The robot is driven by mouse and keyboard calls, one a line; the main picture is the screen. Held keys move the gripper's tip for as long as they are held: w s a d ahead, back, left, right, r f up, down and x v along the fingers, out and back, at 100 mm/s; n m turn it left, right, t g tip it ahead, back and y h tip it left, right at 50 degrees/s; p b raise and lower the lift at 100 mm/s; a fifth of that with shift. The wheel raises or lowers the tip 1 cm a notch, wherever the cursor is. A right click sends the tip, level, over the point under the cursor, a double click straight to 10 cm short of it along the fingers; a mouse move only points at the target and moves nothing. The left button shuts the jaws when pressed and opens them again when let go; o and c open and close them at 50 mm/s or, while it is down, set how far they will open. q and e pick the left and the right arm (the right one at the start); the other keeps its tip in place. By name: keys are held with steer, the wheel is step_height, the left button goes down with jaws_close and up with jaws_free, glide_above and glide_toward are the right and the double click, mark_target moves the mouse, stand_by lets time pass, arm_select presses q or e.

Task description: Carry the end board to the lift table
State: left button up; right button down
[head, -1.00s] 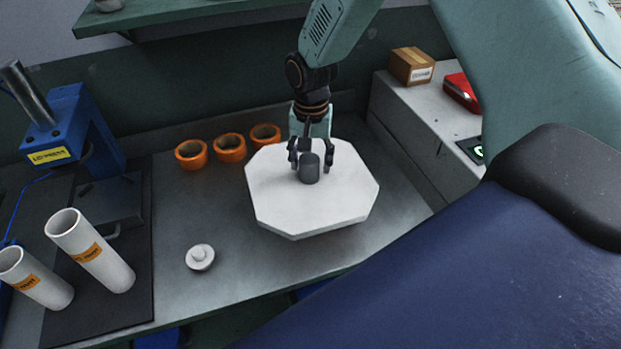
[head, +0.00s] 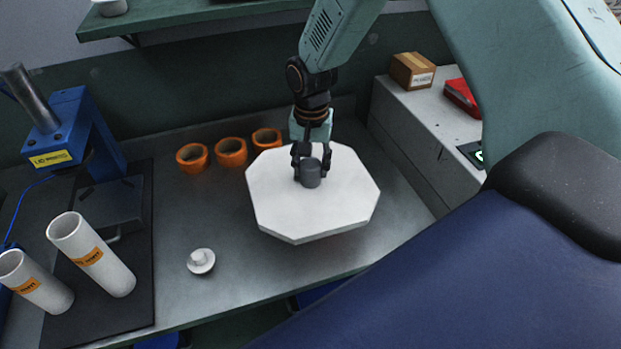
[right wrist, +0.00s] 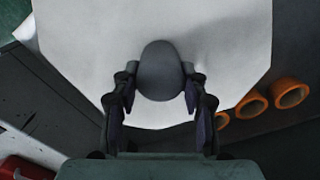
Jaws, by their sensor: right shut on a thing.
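The end board (head: 345,210) is a white octagonal plate with a dark grey knob (head: 311,177) at its middle. It lies roughly level over the grey bench; whether it touches the bench I cannot tell. My right gripper (head: 311,170) comes down from above and is shut on the knob. In the right wrist view both fingers sit against the sides of the knob (right wrist: 160,70), with the white board (right wrist: 90,45) behind it. My left gripper is not in view. I cannot make out a lift table for certain.
Several orange rings (head: 231,152) stand behind the board. A small white knobbed disc (head: 201,261) lies front left. White tubes (head: 92,254) and a blue press (head: 65,140) stand at left. A grey side cabinet (head: 425,140) at right bears a cardboard box (head: 411,70) and a red case (head: 462,96).

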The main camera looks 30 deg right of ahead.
steer(key=shift+r, duration=0.15)
step_height(320, 180, up, 9)
steer(key=shift+r, duration=0.3)
steer(key=shift+s+d, duration=0.1)
steer(key=shift+s, duration=0.05)
